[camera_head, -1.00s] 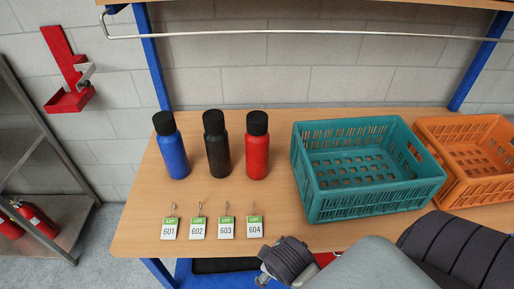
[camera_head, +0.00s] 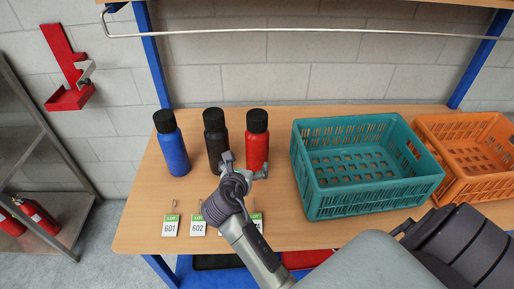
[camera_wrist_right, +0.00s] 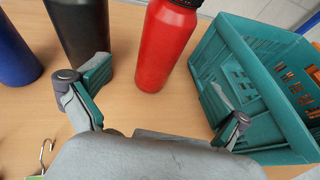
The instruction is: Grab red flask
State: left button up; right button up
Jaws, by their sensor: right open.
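The red flask (camera_head: 257,138) with a black cap stands upright on the table, right of the black flask (camera_head: 215,138) and the blue flask (camera_head: 172,146). My right gripper (camera_head: 241,165) is in front of the red and black flasks in the head view and covers their lower parts there. In the wrist view, the gripper (camera_wrist_right: 165,100) is open and empty, and the red flask (camera_wrist_right: 166,45) stands beyond the gap between its fingers. The left finger is close to the black flask (camera_wrist_right: 80,30); I cannot tell if they touch. My left gripper is not in view.
A teal crate (camera_head: 310,190) stands right of the red flask, with an orange crate (camera_head: 484,192) beyond it. Lot tags (camera_head: 170,226) lie along the table's front, some partly hidden by my arm. A metal rail (camera_head: 300,31) runs above the table.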

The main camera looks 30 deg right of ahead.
aim_at(257, 147)
jog(key=p+x, duration=0.1)
jog(key=x, duration=1.2)
jog(key=shift+w+d, duration=0.1)
jog(key=shift+d, duration=0.2)
jog(key=shift+a, duration=0.1)
jog(key=shift+c, duration=0.8)
jog(key=shift+r, duration=0.1)
jog(key=c, duration=1.3)
